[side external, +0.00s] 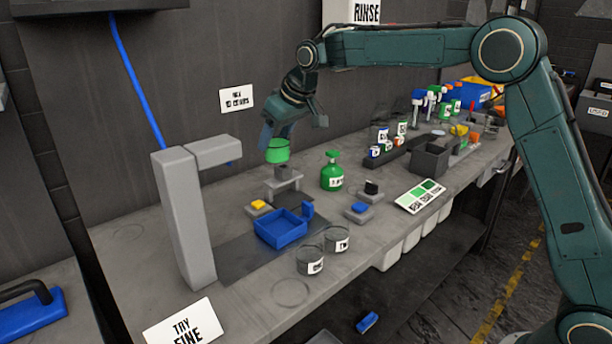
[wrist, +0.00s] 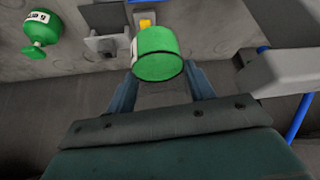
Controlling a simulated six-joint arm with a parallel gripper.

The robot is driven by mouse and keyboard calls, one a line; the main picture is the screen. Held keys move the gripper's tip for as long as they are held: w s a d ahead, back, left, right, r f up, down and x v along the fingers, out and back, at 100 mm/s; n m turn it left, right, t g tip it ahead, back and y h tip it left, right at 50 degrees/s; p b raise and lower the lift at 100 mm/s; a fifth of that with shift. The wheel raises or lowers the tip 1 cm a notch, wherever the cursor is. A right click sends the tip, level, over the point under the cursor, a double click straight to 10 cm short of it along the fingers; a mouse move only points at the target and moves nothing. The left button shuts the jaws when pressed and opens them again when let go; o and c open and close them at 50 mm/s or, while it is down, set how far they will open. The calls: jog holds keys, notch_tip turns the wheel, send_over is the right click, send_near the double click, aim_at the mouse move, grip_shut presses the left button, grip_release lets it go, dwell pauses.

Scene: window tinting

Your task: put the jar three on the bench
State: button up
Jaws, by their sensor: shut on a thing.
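A round jar with a green inside (side external: 277,151) hangs in my gripper (side external: 276,134), above the bench (side external: 125,265) and clear of it. In the wrist view the green jar (wrist: 159,55) sits between the two blue fingers of my gripper (wrist: 161,84), which are shut on it. A white label shows only at its left edge, and I cannot read it. Two similar clear jars with labels, a left one (side external: 310,261) and a right one (side external: 337,240), stand on the bench near its front edge. An empty ring mark (side external: 291,292) is on the bench beside them.
A blue tray (side external: 281,231) lies on a dark mat. A grey tap post (side external: 183,220) stands to its left. A green bottle (side external: 332,175), a small grey stand (side external: 284,181) and a colour card (side external: 420,195) are nearby. The bench front left has free room.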

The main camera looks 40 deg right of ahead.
dwell(0.3)
jog(key=s+d+f, duration=0.1)
jog(key=s+d, duration=1.4)
jog(key=d, duration=0.4)
jog(key=shift+s+d+f, duration=0.15)
jog(key=shift+s+d, duration=0.05)
jog(key=shift+s, duration=0.1)
notch_tip(320, 180, down, 16)
jog(key=shift+f, duration=2)
jog(key=shift+f, duration=0.1)
